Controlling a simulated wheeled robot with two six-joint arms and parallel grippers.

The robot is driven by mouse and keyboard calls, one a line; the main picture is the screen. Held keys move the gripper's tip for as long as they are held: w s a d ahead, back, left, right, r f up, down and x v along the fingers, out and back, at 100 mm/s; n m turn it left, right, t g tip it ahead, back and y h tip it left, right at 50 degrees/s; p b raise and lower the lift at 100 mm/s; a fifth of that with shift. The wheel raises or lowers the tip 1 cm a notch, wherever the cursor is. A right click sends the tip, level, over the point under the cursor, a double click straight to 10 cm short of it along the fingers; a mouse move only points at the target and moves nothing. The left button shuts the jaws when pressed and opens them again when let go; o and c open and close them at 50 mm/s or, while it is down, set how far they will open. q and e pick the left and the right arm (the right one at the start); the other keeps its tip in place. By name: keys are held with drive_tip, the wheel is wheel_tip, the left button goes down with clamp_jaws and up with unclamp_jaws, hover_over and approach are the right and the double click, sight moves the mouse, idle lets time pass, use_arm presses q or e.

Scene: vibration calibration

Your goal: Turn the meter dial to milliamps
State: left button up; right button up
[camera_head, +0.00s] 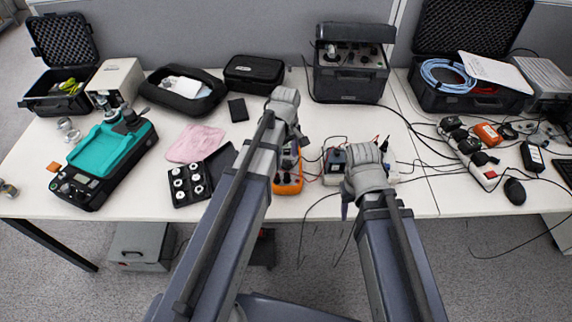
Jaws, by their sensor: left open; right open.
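The meter is likely the orange handheld instrument (288,184) near the front middle of the white table. My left arm partly covers it, and its dial is too small and hidden to read. My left gripper (303,143) is open, just above and beside the orange meter. My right gripper (346,205) is open at the table's front edge, to the right of the meter, by a small grey-white device (335,160). Whether either gripper touches anything cannot be told. Red and black leads run near the meter.
A teal-topped machine (112,155) and a black tray of round parts (188,184) lie on the left. A pink cloth (195,144) is beside the tray. A large black unit (350,85) stands at the back. A power strip (470,155) and loose cables lie on the right.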

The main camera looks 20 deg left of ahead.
use_arm(q)
drive_tip(key=shift+f+b, duration=0.35)
drive_tip(key=shift+f, duration=0.35)
clamp_jaws()
